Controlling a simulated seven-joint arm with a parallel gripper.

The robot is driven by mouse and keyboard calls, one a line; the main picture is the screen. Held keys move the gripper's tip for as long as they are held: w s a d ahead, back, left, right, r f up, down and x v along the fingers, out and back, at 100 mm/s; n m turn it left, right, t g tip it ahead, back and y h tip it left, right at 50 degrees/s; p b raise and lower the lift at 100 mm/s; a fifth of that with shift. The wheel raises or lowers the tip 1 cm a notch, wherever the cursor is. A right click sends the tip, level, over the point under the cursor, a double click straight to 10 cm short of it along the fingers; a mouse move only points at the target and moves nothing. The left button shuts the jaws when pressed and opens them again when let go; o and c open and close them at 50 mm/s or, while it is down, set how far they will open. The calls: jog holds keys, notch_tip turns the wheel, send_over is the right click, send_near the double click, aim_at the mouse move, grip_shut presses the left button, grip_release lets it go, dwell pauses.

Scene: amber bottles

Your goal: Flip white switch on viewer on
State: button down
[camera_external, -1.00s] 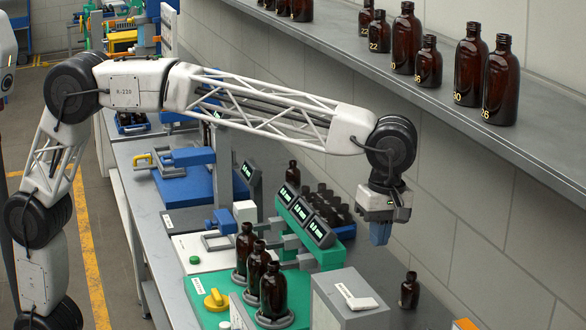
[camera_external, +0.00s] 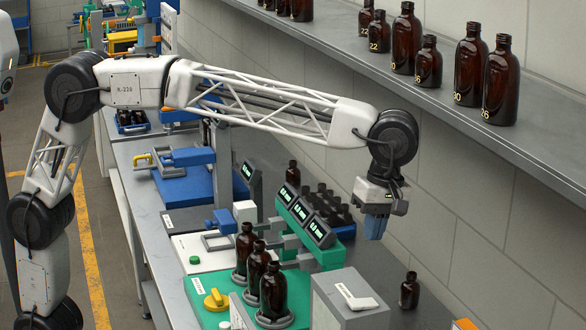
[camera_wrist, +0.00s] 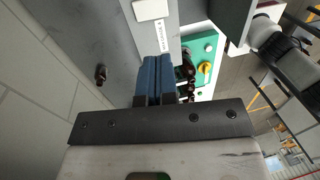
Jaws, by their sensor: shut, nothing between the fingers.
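The grey viewer box (camera_external: 338,289) stands at the front right of the bench. A white switch (camera_external: 357,296) lies on its top. In the wrist view, the white switch (camera_wrist: 150,9) shows at the top edge, partly cut off, with a small label below it on the grey box (camera_wrist: 172,45). My gripper (camera_external: 375,236) hangs above and behind the viewer in the external view, apart from it. Its blue fingers (camera_wrist: 153,60) are together and empty, pointing toward the switch in the wrist view.
An amber bottle (camera_external: 409,291) stands to the right of the viewer. Several amber bottles stand on the green station (camera_external: 207,299) to the left. A grey shelf (camera_external: 420,85) with bottles runs along the wall above. Green-lit displays (camera_external: 318,230) stand behind the viewer.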

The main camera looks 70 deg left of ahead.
aim_at(365, 323)
jog(key=shift+f, duration=0.1)
jog(key=f, duration=0.4)
jog(key=s+f, duration=0.1)
jog(key=f, duration=0.4)
jog(key=s+f, duration=0.1)
jog(key=f, duration=0.3)
jog(key=shift+s+f, duration=0.25)
jog(key=shift+f, duration=0.05)
